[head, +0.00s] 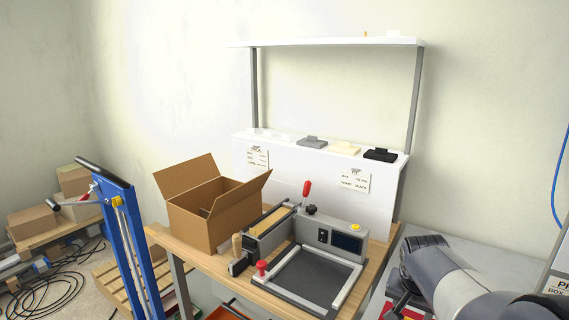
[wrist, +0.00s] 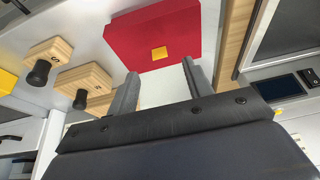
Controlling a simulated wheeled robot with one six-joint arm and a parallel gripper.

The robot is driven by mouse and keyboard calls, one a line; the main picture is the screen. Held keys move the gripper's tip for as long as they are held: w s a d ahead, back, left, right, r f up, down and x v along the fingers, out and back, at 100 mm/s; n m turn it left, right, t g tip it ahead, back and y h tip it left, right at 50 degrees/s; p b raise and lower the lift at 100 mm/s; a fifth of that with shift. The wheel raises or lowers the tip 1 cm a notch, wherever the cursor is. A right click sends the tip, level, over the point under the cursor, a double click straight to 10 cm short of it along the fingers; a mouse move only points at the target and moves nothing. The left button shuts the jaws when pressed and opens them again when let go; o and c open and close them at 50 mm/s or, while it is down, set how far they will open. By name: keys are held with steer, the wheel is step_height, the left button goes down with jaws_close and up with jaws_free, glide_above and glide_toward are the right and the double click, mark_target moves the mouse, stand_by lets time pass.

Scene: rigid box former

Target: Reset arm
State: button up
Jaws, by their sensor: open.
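In the wrist view my gripper (wrist: 160,66) has its two grey fingers spread apart, with nothing between them. A red block with a yellow square (wrist: 177,32) lies beyond the fingertips on a pale surface; I cannot tell how far away it is. In the head view my grey arm (head: 460,290) is at the lower right, and my gripper's fingers cannot be made out there.
The box former (head: 338,237) stands on a wooden table beside an open cardboard box (head: 205,208). A blue post (head: 131,240) stands at the left. The wrist view shows wooden blocks with black knobs (wrist: 48,60) left of the red block.

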steer(key=x, duration=0.5)
steer(key=shift+f, duration=0.1)
steer(key=shift+r, duration=0.2)
